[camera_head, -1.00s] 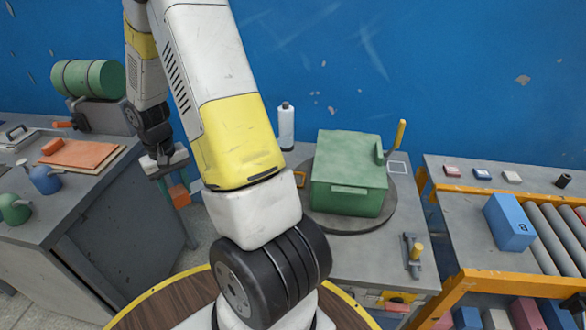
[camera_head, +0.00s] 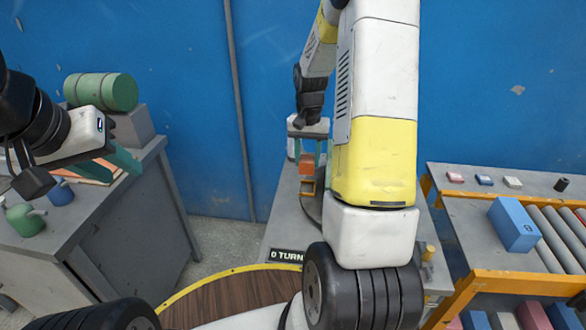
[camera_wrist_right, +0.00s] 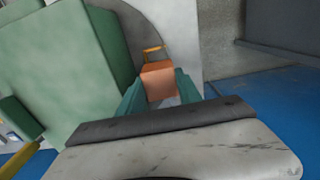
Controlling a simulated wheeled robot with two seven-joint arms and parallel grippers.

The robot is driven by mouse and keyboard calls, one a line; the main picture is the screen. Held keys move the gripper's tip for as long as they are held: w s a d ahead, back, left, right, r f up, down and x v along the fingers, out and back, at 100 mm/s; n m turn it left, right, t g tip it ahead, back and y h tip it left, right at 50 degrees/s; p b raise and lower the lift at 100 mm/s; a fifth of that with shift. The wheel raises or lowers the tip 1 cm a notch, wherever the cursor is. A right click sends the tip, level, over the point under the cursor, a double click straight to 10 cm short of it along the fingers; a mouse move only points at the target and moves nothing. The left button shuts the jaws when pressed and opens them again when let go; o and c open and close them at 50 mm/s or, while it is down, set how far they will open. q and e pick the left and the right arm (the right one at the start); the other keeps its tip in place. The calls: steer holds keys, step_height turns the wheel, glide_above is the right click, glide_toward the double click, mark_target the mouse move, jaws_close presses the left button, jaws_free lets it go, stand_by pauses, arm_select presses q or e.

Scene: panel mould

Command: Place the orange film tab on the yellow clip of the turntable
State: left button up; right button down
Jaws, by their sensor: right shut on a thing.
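The orange film tab (camera_head: 306,166) is a small orange block between the teal fingers of my right gripper (camera_head: 308,160), which is shut on it. In the right wrist view the tab (camera_wrist_right: 158,82) sits between the fingertips (camera_wrist_right: 160,90). The yellow clip (camera_wrist_right: 153,49) shows as a thin frame just beyond the tab; in the head view it appears just below the tab (camera_head: 308,186). I cannot tell whether they touch. The grey turntable (camera_head: 312,208) is mostly hidden behind my right arm; its disc (camera_wrist_right: 178,25) shows in the wrist view. My left gripper (camera_head: 115,160) is at the left; its finger gap is unclear.
A green box (camera_wrist_right: 60,65) stands close beside my right gripper in the wrist view. A bench with a green cylinder (camera_head: 101,91) and jugs is at the left. A roller conveyor with a blue box (camera_head: 512,224) is at the right. Open floor lies between the benches.

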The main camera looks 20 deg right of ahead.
step_height(320, 180, down, 7)
steer(key=shift+f, duration=0.15)
steer(key=shift+f, duration=0.15)
steer(key=c, duration=0.8)
jaws_free()
